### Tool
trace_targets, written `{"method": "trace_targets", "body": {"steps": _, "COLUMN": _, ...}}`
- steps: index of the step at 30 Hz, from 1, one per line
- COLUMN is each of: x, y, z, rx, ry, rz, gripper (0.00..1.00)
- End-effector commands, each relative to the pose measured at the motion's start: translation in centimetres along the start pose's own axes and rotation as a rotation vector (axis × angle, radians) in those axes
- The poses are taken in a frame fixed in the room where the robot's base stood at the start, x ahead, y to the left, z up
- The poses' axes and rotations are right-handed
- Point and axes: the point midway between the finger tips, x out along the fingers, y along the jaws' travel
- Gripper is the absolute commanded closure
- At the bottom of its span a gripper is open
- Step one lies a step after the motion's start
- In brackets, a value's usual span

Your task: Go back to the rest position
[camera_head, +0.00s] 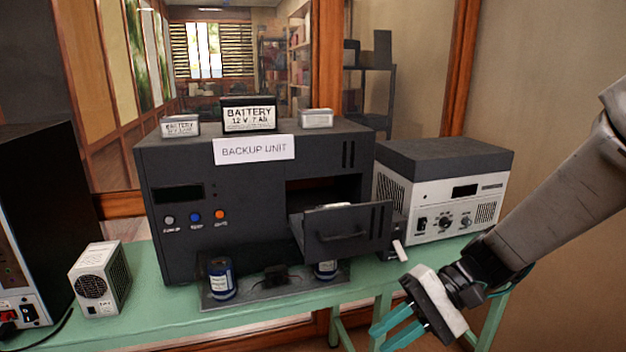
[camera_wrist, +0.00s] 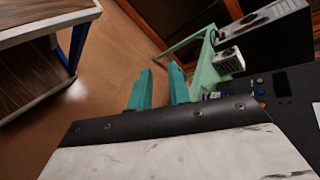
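My gripper (camera_head: 380,338) is at the lower right in the head view, in front of the green table and apart from everything on it. Its two teal fingers point down and to the left. In the wrist view the fingers (camera_wrist: 160,72) stand apart with nothing between them, over brown floor. My arm comes in from the right edge of the head view.
The black backup unit (camera_head: 165,222) stands on the green table (camera_head: 160,318) with its drawer (camera_head: 345,232) pulled out. A grey power supply (camera_head: 398,196) stands to its right. A wood-topped table (camera_wrist: 40,48) shows in the wrist view. Floor between is clear.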

Motion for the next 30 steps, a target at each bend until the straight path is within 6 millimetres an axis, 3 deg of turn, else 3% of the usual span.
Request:
{"method": "trace_targets", "body": {"steps": 1, "x": -0.6, "y": 0.7, "z": 1.8, "rx": -0.007, "ry": 0.004, "rz": 0.104, "gripper": 0.81}}
{"method": "trace_targets", "body": {"steps": 6, "x": -3.5, "y": 4.2, "z": 6.2, "rx": -0.009, "ry": 0.078, "rz": 0.449, "gripper": 0.81}}
{"method": "trace_targets", "body": {"steps": 15, "x": -10.6, "y": 7.0, "z": 11.3, "rx": -0.115, "ry": 0.369, "rz": 0.894, "gripper": 0.81}}
{"method": "trace_targets", "body": {"steps": 20, "x": -12.6, "y": 6.7, "z": 13.2, "rx": -0.204, "ry": 0.478, "rz": 0.987, "gripper": 0.81}}
{"method": "trace_targets", "body": {"steps": 30, "x": -12.8, "y": 5.7, "z": 14.4, "rx": -0.253, "ry": 0.539, "rz": 0.982, "gripper": 0.81}}
